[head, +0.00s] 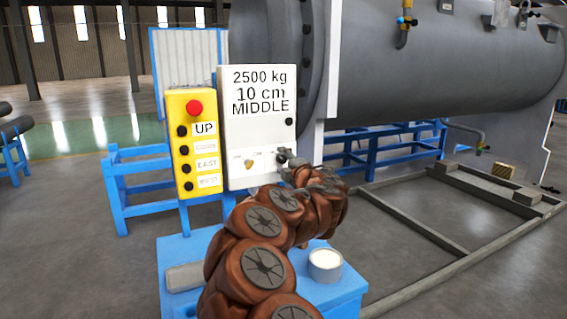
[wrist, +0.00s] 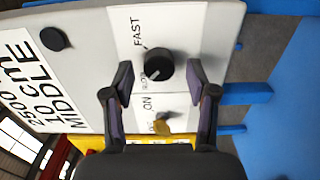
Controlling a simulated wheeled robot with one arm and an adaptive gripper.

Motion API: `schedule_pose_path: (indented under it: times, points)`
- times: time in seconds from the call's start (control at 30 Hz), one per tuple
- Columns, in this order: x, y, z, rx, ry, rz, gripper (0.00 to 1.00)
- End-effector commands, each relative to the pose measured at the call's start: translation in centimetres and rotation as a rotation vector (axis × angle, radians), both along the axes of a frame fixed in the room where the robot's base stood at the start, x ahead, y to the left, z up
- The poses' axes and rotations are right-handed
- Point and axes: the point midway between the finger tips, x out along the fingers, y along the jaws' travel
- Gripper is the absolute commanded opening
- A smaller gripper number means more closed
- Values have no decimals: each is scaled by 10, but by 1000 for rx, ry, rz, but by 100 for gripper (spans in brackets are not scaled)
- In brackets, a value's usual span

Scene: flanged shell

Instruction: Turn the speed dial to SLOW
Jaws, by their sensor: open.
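The speed dial (wrist: 158,65) is a round black knob on the pale control panel (wrist: 90,15). In the wrist view, FAST is printed above it and a small label, partly legible as SLOW, lies at its lower left. A pale mark on the knob points toward the lower left, near that small label. My gripper (wrist: 159,70) is open, with one finger on each side of the dial and a visible gap on both sides. In the head view my gripper (head: 287,160) is at the panel's lower right and largely hides the dial.
A yellow switch (wrist: 162,126) marked ON sits close to the dial, between my fingers' bases in the wrist view. A yellow button box (head: 194,145) with a red button stands left of the panel. A large grey cylinder (head: 430,60) is behind. A white-topped cup (head: 325,264) stands below.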

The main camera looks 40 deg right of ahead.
Motion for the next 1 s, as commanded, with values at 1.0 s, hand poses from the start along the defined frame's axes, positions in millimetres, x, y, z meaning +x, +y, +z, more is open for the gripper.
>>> schedule_pose_path:
  times: [1.0]
  points:
    - [-91,32,1,-2,0,-1,57]
